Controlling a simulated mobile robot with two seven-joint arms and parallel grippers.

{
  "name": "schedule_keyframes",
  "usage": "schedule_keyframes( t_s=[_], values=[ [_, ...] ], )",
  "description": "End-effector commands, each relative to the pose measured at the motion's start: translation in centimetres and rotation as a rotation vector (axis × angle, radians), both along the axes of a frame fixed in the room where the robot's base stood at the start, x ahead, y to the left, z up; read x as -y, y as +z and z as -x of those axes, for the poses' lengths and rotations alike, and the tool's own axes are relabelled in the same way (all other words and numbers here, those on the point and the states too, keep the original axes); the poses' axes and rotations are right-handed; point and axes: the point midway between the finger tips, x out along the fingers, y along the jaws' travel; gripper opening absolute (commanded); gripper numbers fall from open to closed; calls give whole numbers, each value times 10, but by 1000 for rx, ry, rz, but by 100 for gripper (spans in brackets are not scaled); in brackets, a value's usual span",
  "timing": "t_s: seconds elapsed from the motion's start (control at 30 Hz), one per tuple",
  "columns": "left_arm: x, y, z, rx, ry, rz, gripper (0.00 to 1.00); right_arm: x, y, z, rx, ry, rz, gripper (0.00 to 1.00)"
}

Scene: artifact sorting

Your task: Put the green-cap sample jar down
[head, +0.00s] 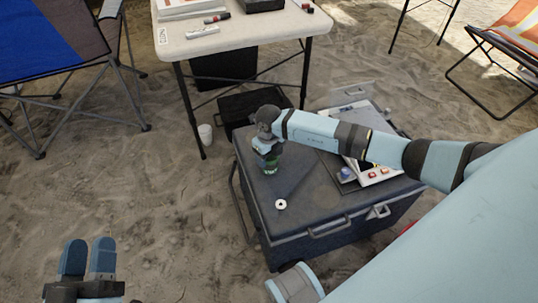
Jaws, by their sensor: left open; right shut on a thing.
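The green-cap sample jar (271,165) is small and dark green, and stands upright at the far left part of the cooler's lid. My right gripper (268,151) points down and is shut on the jar from above, hiding much of it. I cannot tell whether the jar's base touches the lid. The dark grey cooler (325,205) sits on the sand. My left gripper (89,258) is open and empty over the sand at the lower left, well away from the jar.
A small white round piece (281,204) lies on the lid near the jar. A light tray (371,179) with small items is partly behind my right arm. A white-topped table (240,33) stands behind the cooler. A white cup (205,133) is on the sand.

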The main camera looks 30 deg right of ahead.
Motion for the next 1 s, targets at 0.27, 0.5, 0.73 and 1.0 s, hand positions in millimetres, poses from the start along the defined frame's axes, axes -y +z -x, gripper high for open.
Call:
schedule_keyframes(
  t_s=[0.27, 0.5, 0.73, 1.0],
  values=[
    [-1, -4, 0, -14, 1, -6, 43, 0, -2, 0, 0, 0, 0, 90],
    [-1, -1, 0, -9, 3, -5, 43, 0, 3, 0, 1, 0, 0, 90],
    [-9, -22, -3, -112, 31, -70, 43, 0, 43, -1, 4, 1, 0, 90],
    [-19, -53, -3, -248, 59, -161, 43, 1, 98, 0, 2, 1, 2, 90]
  ],
)
